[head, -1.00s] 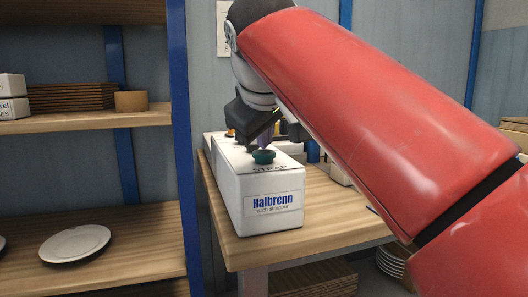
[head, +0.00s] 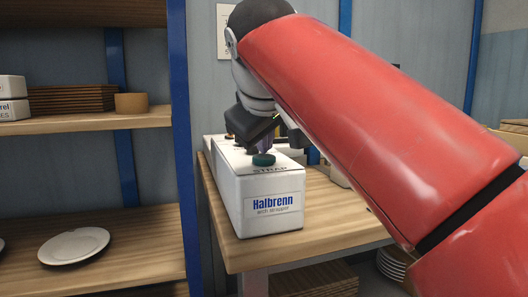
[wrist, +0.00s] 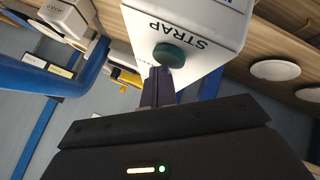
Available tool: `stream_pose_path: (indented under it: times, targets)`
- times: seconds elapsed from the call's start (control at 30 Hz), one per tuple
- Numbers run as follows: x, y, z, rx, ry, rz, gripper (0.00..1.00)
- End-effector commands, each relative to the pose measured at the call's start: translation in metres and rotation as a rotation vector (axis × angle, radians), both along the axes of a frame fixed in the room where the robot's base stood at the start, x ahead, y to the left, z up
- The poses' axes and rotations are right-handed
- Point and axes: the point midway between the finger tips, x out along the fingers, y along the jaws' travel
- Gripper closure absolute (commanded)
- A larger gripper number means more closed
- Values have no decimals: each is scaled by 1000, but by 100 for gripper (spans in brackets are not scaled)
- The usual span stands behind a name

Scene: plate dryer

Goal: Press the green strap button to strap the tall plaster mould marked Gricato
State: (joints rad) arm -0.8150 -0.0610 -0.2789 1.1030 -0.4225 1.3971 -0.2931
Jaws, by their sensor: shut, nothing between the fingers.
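The green strap button (head: 263,160) sits on the top of the white Halbrenn strapper box (head: 272,212), beside the word STRAP. My gripper (head: 264,149) is shut and empty, pointing down with its fingertips at the button. In the wrist view the button (wrist: 175,55) shows just beyond the closed fingers (wrist: 158,86). The tips look very close to it or on it; I cannot tell if they touch. No tall mould marked Gricato can be made out; my arm and gripper hide part of the bench behind the box.
The box stands near the front left of a wooden bench (head: 315,235). A blue shelf post (head: 184,150) rises close on its left. Plates are stacked under the bench.

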Motion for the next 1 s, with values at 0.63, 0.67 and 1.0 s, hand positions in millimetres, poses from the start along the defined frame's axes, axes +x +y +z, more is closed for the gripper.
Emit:
stream_pose_path:
  times: [0.63,0.67,1.0]
  targets:
    - [0,0,18,0,1,1,100]
    - [0,0,18,1,1,1,100]
    - [0,0,50,0,0,0,100]
